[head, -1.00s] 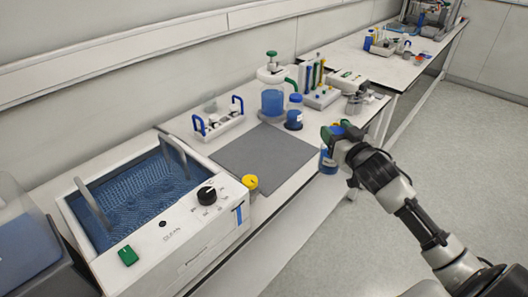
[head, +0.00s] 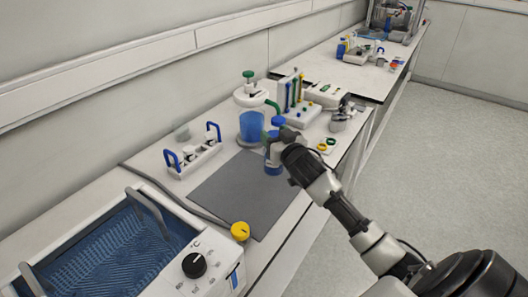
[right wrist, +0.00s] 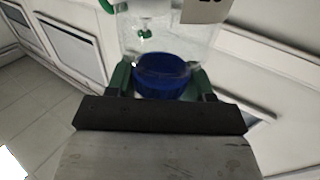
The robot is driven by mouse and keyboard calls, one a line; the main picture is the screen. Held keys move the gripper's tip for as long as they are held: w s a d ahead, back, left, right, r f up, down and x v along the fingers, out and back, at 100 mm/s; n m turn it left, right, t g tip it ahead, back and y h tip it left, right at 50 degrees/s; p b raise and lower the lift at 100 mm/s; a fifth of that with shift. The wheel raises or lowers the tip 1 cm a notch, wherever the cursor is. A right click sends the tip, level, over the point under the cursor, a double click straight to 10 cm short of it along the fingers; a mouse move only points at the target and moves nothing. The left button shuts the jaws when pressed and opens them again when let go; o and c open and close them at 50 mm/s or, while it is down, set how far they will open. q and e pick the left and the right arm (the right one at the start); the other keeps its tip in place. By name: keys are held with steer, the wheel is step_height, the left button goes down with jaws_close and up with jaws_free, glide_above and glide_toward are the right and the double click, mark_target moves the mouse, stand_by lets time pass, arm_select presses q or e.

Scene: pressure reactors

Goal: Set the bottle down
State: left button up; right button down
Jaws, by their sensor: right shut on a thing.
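The gripper covers the bottle's top. I cannot tell whether its base touches the surface. In the right wrist view a round blue part (right wrist: 162,75) sits between the green fingers of my right gripper (right wrist: 160,82). Another blue-capped bottle (head: 278,121) stands just behind, mostly hidden by the gripper. My left gripper is not in view.
A clear jug with blue liquid (head: 252,126) stands close behind the held bottle. Green and yellow rings (head: 326,146) lie to the right. A white holder with blue handles (head: 195,160), a yellow knob-like cap (head: 240,231) and a blue bath (head: 120,250) are leftward. The mat's middle is clear.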

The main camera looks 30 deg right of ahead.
steer(key=shift+w+a+f, duration=0.8)
steer(key=shift+w+a, duration=0.1)
steer(key=shift+a, duration=0.1)
step_height(320, 180, down, 3)
steer(key=shift+f, duration=0.45)
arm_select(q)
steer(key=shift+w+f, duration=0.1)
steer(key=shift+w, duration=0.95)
arm_select(e)
steer(key=shift+c, duration=2.1)
jaws_free()
steer(key=shift+f, duration=0.1)
arm_select(q)
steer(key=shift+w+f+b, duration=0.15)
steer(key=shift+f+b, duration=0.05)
steer(key=shift+b, duration=0.15)
arm_select(e)
steer(key=s+a, duration=0.1)
steer(key=s, duration=1.1)
steer(key=shift+a, duration=0.25)
